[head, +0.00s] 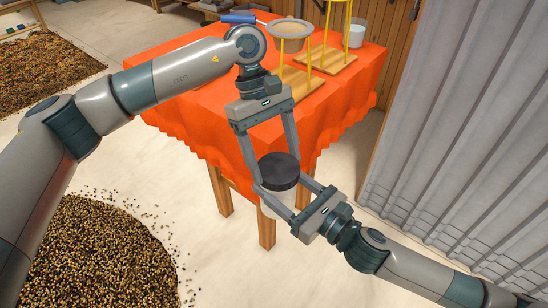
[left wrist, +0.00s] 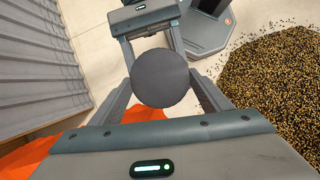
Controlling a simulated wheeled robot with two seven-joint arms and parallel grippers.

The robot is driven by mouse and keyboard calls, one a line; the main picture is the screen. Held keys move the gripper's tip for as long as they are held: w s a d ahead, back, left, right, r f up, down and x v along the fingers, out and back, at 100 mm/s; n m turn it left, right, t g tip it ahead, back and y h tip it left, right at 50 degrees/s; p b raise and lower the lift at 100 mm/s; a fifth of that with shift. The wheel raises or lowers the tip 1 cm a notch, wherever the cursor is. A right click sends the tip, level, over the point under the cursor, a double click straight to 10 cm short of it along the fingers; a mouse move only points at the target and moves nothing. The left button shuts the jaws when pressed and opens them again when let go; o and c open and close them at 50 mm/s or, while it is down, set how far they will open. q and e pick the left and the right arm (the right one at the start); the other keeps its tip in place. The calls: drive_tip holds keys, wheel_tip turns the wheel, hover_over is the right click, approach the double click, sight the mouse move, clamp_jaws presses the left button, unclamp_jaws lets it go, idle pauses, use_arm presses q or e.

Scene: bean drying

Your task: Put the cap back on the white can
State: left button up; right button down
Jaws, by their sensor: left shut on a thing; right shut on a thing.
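The black round cap (head: 279,170) is between the fingers of my left gripper (head: 277,174), which is shut on it from above. The white can (head: 271,210) is directly below the cap, held upright by my right gripper (head: 284,198), which is shut on its side. The cap covers the can's top with no clear gap; I cannot tell whether it is fully seated. In the left wrist view the cap (left wrist: 160,78) shows as a dark disc and hides the can. My right gripper's body (left wrist: 146,17) is at the top there.
The can is held in front of a table with an orange cloth (head: 205,125). Yellow stands (head: 330,58), a round bowl (head: 290,33) and a blue-handled tool (head: 238,18) are on it. Bean piles (head: 95,255) lie on the floor at left; a grey corrugated wall (head: 450,130) is at right.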

use_arm(q)
drive_tip(key=m, duration=0.1)
drive_tip(key=m+y, duration=0.1)
drive_tip(key=m, duration=0.2)
drive_tip(key=shift+w+d+m+g+y, duration=0.15)
drive_tip(key=shift+d+m+g+y, duration=0.15)
drive_tip(key=shift+d+g+y, duration=0.1)
drive_tip(key=m+y, duration=0.1)
drive_tip(key=m, duration=0.2)
drive_tip(key=m+y, duration=0.1)
drive_tip(key=m, duration=0.2)
drive_tip(key=shift+d, duration=0.2)
drive_tip(key=m+y, duration=0.1)
drive_tip(key=m, duration=0.1)
drive_tip(key=m+t, duration=0.1)
drive_tip(key=m, duration=0.2)
drive_tip(key=shift+d+y, duration=0.2)
drive_tip(key=shift+y, duration=0.2)
drive_tip(key=m, duration=0.2)
drive_tip(key=m+t, duration=0.1)
drive_tip(key=m+t+y, duration=0.1)
drive_tip(key=m, duration=0.1)
drive_tip(key=shift+s+m, duration=0.3)
drive_tip(key=shift+s, duration=0.1)
drive_tip(key=o, duration=1)
drive_tip(key=shift+d, duration=0.1)
